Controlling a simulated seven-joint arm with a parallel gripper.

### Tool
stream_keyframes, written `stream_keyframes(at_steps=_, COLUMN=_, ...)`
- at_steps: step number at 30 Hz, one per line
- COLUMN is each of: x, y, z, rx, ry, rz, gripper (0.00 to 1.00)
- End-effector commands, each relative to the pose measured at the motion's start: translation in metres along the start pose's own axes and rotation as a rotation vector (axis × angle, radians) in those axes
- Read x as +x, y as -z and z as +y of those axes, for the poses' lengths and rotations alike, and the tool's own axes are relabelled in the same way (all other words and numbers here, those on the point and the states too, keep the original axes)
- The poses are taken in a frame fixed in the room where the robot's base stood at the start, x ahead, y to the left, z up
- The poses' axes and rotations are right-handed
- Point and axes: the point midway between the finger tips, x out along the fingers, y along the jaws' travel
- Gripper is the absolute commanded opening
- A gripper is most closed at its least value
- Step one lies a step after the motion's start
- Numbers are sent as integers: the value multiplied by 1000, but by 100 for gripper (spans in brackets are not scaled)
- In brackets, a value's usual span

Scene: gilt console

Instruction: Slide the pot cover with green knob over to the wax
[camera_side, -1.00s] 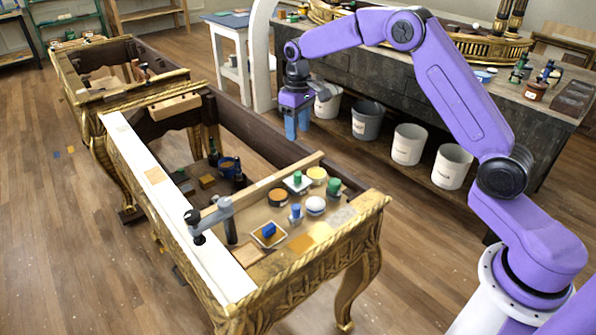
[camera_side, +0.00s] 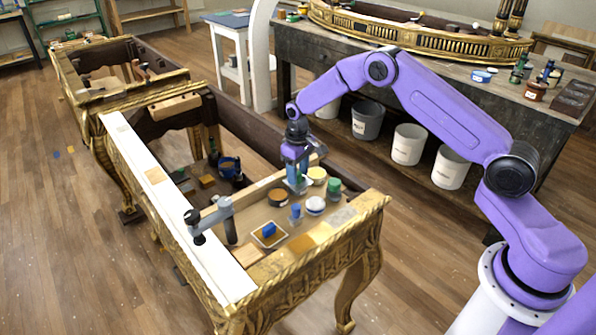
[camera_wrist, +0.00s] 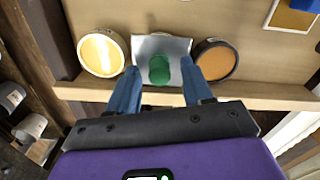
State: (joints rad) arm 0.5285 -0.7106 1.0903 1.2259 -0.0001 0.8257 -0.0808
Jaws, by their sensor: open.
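The pot cover, a pale grey square plate with a green knob, lies on the board inside the gilt console. In the wrist view I see its plate (camera_wrist: 172,45) and knob (camera_wrist: 159,70); in the side view my gripper hides most of it. My gripper (camera_side: 297,181) is open and low over the cover, a blue finger on each side of the knob. A round yellow-filled tin (camera_side: 317,174) sits close by, left of the cover in the wrist view (camera_wrist: 101,54). A dark-rimmed orange-brown tin (camera_side: 278,197) is on its other side (camera_wrist: 214,60). No label shows which is the wax.
A white jar (camera_side: 315,206), a blue-knobbed piece (camera_side: 295,214), a green-topped jar (camera_side: 334,187) and a square plate with a blue handle (camera_side: 269,235) share the board. A wooden rail (camera_side: 260,188) runs beside them. A clamp (camera_side: 217,214) stands at the left.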

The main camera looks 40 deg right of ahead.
Motion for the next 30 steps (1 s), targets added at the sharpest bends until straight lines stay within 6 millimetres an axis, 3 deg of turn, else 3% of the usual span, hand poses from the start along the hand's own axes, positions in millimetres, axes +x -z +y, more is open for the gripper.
stream_keyframes(at_steps=8, x=1, y=0, z=0, rx=0, ry=0, rz=1, gripper=50)
stream_keyframes(at_steps=12, x=1, y=0, z=0, rx=0, ry=0, rz=1, gripper=5)
stream_keyframes(at_steps=13, x=1, y=0, z=0, rx=0, ry=0, rz=0, gripper=0)
stream_keyframes(at_steps=20, x=1, y=-2, z=9, rx=4, ry=0, rz=0, gripper=0)
stream_keyframes(at_steps=30, x=0, y=-18, z=71, rx=3, ry=0, rz=0, gripper=0)
